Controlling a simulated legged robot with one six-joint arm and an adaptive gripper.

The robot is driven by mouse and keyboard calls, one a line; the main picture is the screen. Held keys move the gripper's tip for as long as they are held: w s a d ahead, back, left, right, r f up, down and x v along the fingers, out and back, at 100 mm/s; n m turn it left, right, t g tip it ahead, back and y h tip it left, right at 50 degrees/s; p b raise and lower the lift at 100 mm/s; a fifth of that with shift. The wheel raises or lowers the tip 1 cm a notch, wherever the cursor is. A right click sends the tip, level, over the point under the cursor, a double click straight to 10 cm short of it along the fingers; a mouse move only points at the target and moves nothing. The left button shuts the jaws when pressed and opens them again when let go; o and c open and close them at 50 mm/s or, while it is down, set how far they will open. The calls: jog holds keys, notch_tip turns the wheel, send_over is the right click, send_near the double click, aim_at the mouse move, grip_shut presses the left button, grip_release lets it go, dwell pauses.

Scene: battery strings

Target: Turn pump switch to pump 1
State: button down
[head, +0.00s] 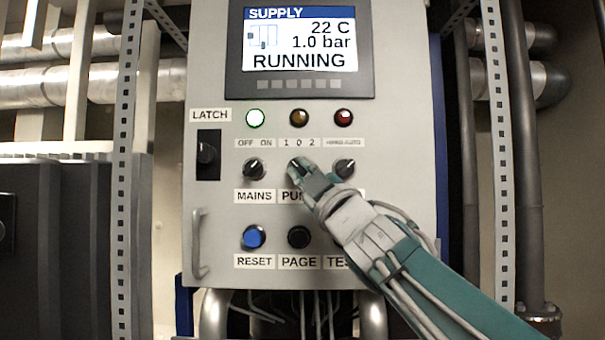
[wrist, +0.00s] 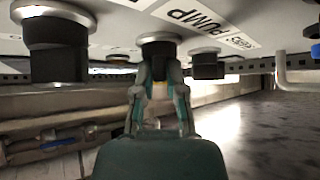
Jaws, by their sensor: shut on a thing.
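The pump switch (head: 294,161) is a dark rotary knob under the "1 0 2" scale (head: 299,143) on the grey control panel (head: 402,110). Its label is partly covered by my gripper. My gripper (head: 301,170) reaches in from the lower right, with its fingertips at the knob. In the wrist view, my gripper (wrist: 160,82) has a finger on either side of the pump switch (wrist: 159,42) and is shut on it. The "PUMP" label (wrist: 190,17) shows beside it. The knob's pointer is too small and hidden to read surely.
Below are a blue reset button (head: 254,237) and a black page button (head: 299,237). A handle (head: 198,243) stands out at lower left. The display (head: 300,40) reads RUNNING.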

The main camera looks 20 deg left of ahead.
jog(key=shift+a+n+g, duration=0.1)
jog(key=shift+n+g, duration=0.2)
jog(key=shift+n, duration=0.1)
jog(key=c, duration=0.7)
grip_release()
jog(key=shift+a, duration=0.15)
jog(key=shift+s+d+f, duration=0.3)
jog(key=shift+s+d, duration=0.05)
jog(key=shift+d, duration=0.2)
jog(key=v, duration=1)
jog(key=shift+s+f, duration=0.2)
jog(key=shift+f, duration=0.15)
